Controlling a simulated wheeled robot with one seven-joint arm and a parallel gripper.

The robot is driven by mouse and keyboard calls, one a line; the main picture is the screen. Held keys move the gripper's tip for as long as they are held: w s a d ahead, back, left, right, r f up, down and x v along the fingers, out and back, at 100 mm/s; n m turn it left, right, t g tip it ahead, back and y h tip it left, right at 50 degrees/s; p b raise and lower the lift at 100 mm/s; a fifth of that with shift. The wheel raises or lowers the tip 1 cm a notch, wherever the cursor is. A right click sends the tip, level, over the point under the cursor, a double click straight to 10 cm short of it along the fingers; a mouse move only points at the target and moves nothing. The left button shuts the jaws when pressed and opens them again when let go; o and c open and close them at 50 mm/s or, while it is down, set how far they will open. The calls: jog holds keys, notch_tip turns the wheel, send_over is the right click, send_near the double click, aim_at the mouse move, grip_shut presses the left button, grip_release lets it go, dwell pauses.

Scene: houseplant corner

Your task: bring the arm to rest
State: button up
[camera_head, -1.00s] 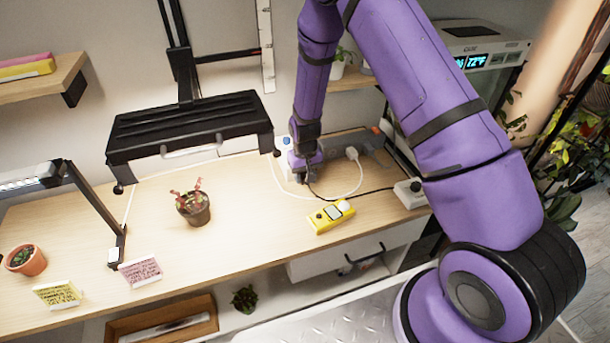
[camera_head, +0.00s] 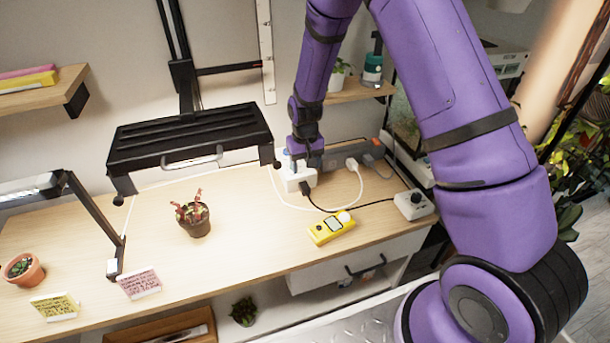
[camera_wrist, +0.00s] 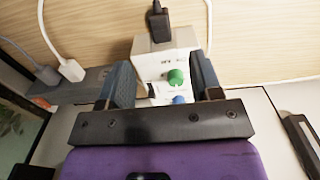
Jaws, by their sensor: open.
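My purple arm reaches over the wooden bench (camera_head: 260,232) from the right in the head view. My gripper (camera_wrist: 160,85) is open in the wrist view. Its two dark fingers stand apart on either side of a white box (camera_wrist: 165,62) with a green knob (camera_wrist: 176,77) and a blue button (camera_wrist: 179,99). A black plug (camera_wrist: 158,22) sits on the box's far end. In the head view the white box (camera_head: 298,180) lies below the gripper, partly hidden by it. I cannot tell whether the fingers touch the box.
A grey power strip (camera_head: 345,152) with plugs and cables lies right of the gripper. A yellow meter (camera_head: 331,228) and a small white knob box (camera_head: 413,204) are nearby. A black lamp head (camera_head: 190,135) hangs left, above a potted plant (camera_head: 194,219). Bare bench lies between plant and meter.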

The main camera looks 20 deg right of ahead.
jog(key=shift+r, duration=0.95)
jog(key=s+d+r+t, duration=0.15)
jog(key=s+r, duration=0.35)
jog(key=r, duration=0.7)
jog(key=s+d+r+t, duration=0.15)
jog(key=s+r, duration=0.35)
jog(key=r, duration=0.8)
jog(key=s+d+r+t, duration=0.1)
jog(key=s+r, duration=0.4)
jog(key=s, duration=0.6)
jog(key=s+d+r+t, duration=0.1)
jog(key=s+d+r, duration=0.2)
jog(key=s, duration=0.9)
jog(key=shift+s+r, duration=0.15)
jog(key=shift+r, duration=1.25)
